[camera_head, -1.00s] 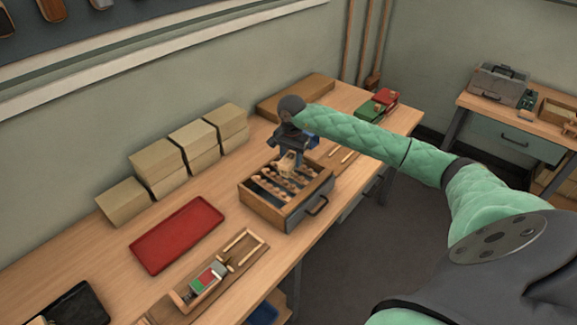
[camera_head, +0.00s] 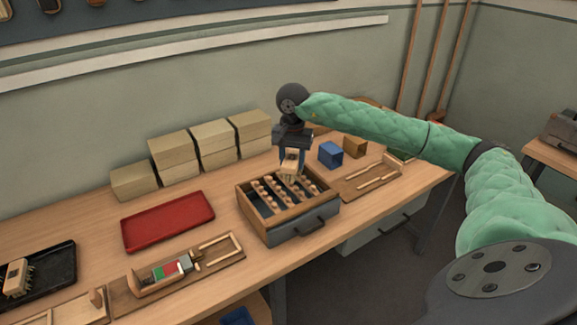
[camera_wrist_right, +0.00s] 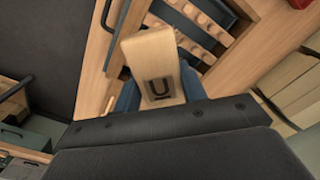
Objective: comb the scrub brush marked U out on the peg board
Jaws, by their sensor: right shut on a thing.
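The scrub brush, a pale wooden block marked U (camera_wrist_right: 160,82), is in my right gripper; it also shows in the head view (camera_head: 291,166). My right gripper (camera_head: 292,152) is shut on it, above the back part of a wooden drawer-like box (camera_head: 290,236). The box has dark slats and rows of round wooden knobs. I cannot tell whether the brush touches them. My left gripper is not in view.
A board with a red-and-green block (camera_head: 166,271) lies at the front. A red tray (camera_head: 168,222), a black tray (camera_head: 62,262) with another brush (camera_head: 16,278), and stacked tan blocks (camera_head: 170,148) stand left. A blue box (camera_head: 330,154) and a brown box (camera_head: 355,146) stand right.

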